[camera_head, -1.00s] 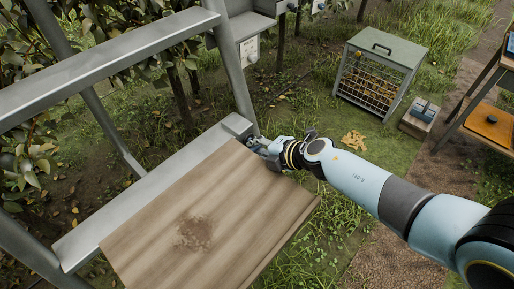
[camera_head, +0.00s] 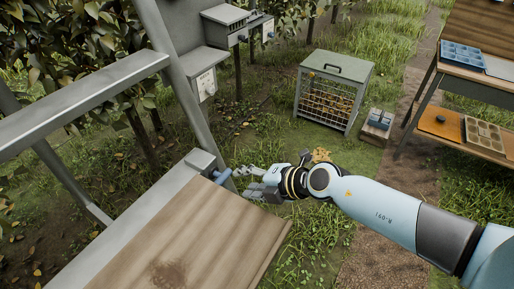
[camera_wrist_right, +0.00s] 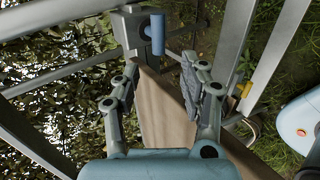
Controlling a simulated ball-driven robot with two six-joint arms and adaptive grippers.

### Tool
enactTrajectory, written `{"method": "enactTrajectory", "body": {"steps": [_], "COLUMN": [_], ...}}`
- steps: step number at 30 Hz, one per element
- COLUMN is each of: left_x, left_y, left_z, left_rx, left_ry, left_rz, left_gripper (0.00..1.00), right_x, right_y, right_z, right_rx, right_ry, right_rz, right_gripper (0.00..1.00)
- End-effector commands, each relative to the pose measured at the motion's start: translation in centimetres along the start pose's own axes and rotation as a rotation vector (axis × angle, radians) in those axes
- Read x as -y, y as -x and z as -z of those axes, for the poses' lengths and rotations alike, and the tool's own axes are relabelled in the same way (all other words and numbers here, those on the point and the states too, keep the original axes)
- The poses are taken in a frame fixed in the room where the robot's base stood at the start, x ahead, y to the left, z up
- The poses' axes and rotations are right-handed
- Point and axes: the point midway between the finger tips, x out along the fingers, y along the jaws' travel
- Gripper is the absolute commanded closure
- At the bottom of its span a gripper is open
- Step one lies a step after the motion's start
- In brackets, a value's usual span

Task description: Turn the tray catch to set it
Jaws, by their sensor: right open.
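My left gripper is not in view.
A grey metal rail (camera_head: 80,105) and a slanting post (camera_head: 180,80) stand close to the catch. A wire-fronted crate (camera_head: 328,98) stands on the grass behind. A wooden bench (camera_head: 480,60) with trays is at the right. Grass right of the tray is open.

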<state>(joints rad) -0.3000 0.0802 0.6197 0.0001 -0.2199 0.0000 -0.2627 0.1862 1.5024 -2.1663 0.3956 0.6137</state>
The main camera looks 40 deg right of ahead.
Motion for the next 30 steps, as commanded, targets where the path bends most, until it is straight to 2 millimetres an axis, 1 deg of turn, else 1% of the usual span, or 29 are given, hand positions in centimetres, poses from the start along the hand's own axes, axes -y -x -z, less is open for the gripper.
{"method": "enactTrajectory", "body": {"steps": [1, 3, 6, 9, 26, 30], "left_x": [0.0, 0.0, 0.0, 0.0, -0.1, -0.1], "left_y": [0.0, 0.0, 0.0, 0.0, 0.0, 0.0], "left_z": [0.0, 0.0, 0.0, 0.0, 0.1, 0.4], "left_rx": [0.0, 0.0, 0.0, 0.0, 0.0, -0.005], "left_ry": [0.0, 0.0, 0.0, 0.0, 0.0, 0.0], "left_rz": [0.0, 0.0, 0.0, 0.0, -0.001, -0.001], "left_gripper": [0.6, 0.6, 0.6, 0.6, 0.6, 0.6], "right_x": [0.1, 0.1, 0.1, 0.0, 0.0, 0.0], "right_y": [1.0, 1.9, 2.8, 3.2, 3.2, 3.2], "right_z": [0.0, -0.1, -0.1, -0.1, -0.1, -0.1], "right_rx": [0.0, 0.0, 0.001, 0.001, 0.001, 0.001], "right_ry": [0.004, 0.002, 0.002, 0.001, 0.0, 0.0], "right_rz": [0.001, 0.0, 0.001, 0.0, 0.0, 0.0], "right_gripper": [0.56, 0.56, 0.56, 0.56, 0.56, 0.56]}}
